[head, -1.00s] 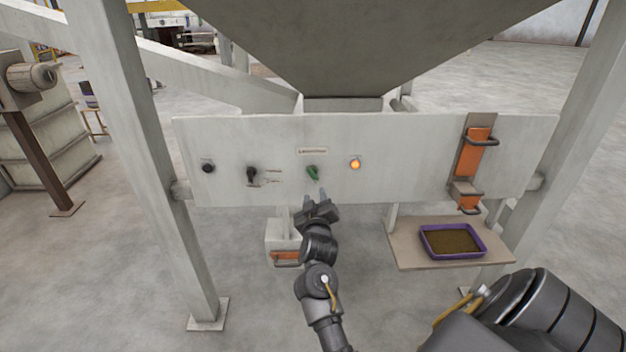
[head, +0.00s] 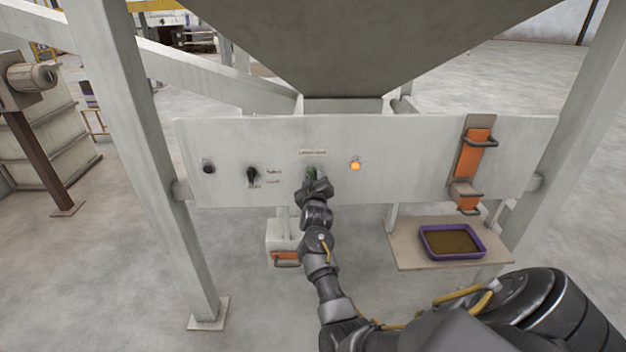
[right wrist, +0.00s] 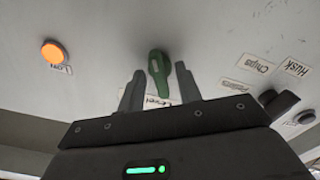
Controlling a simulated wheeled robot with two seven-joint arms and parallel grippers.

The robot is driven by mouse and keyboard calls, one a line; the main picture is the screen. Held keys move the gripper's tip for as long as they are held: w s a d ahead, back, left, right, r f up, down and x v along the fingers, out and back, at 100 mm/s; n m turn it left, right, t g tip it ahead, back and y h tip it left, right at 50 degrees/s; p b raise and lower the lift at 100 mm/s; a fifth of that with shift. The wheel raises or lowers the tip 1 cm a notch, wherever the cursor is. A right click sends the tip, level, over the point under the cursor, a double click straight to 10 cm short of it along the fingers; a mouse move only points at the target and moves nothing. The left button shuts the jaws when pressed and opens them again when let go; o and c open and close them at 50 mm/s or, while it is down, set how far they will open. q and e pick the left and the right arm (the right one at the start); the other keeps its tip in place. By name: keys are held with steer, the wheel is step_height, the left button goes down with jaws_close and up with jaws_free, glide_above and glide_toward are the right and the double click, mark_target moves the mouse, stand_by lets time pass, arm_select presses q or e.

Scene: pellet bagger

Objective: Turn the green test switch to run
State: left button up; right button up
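The green test switch (head: 312,172) is on the pale panel (head: 420,165), mostly hidden behind my right gripper (head: 316,182) in the head view. In the right wrist view the green switch (right wrist: 159,72) shows as a tilted lever knob. My right gripper (right wrist: 158,88) is open there, its two fingers spread with the lower part of the switch lying between their tips. I cannot tell whether either finger touches it. A label below the switch is partly covered by the fingers. My left gripper is not in view.
An orange lit lamp (head: 355,165) is right of the switch. A black selector (head: 252,174) and a black knob (head: 208,166) are to its left. An orange handled part (head: 476,152) is at the panel's right. A purple tray (head: 453,256) sits on a shelf below.

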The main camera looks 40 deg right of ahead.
jaws_close()
